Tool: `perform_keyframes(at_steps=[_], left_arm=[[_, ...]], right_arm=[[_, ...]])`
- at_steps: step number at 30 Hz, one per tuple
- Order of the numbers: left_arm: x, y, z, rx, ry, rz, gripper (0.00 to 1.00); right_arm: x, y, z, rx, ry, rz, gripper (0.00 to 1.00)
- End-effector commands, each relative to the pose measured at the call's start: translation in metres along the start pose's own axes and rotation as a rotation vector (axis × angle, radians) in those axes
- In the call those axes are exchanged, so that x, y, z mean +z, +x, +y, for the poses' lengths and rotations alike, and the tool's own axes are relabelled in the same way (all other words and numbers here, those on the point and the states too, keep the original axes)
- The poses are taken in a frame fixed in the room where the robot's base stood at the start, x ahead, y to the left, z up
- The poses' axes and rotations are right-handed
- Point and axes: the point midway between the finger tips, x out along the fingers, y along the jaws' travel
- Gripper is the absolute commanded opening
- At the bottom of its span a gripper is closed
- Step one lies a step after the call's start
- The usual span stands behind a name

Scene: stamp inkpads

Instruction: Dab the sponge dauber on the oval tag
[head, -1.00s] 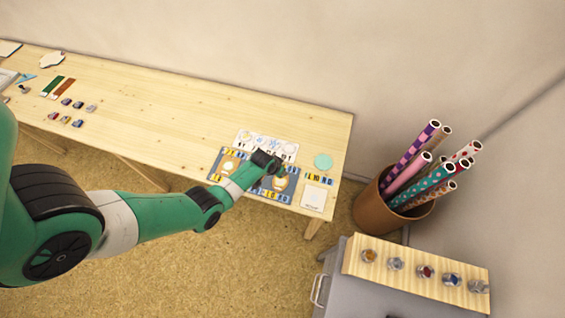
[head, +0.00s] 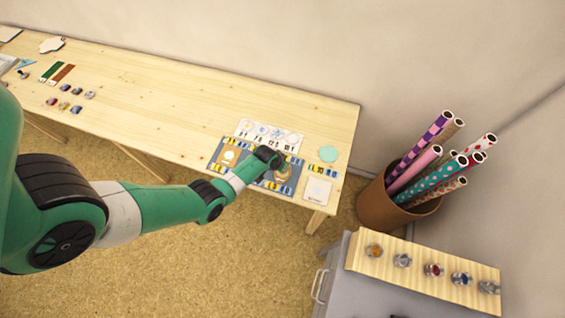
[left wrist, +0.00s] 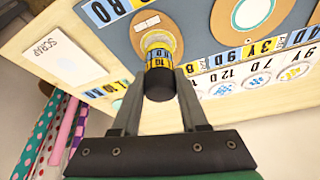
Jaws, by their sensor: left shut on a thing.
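My left gripper (left wrist: 160,84) is shut on the sponge dauber (left wrist: 160,62), a short cylinder with a black end and a yellow lettered band. It points at the tan oval tag (left wrist: 172,21), which has a small white label and lies on the blue-grey mat (left wrist: 200,38). The dauber's far end overlaps the tag's lower part in the left wrist view; I cannot tell whether it touches. In the head view my left gripper (head: 275,158) is over the mat's right half and partly hides the tag (head: 283,173). My right gripper is not in view.
A white scrap card (head: 318,190) lies right of the mat, with a pale green disc (head: 328,154) behind it. A white strip of printed circles (head: 262,130) borders the mat's back. Another tan tag (head: 229,157) lies on the mat's left. The table's middle is clear.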

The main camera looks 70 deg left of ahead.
Motion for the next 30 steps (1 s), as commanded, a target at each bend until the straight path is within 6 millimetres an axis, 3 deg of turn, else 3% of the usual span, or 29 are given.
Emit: perform_keyframes(at_steps=[30], left_arm=[[0.004,0.011,0.000,0.000,0.000,0.000,0.03]], right_arm=[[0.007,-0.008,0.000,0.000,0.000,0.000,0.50]])
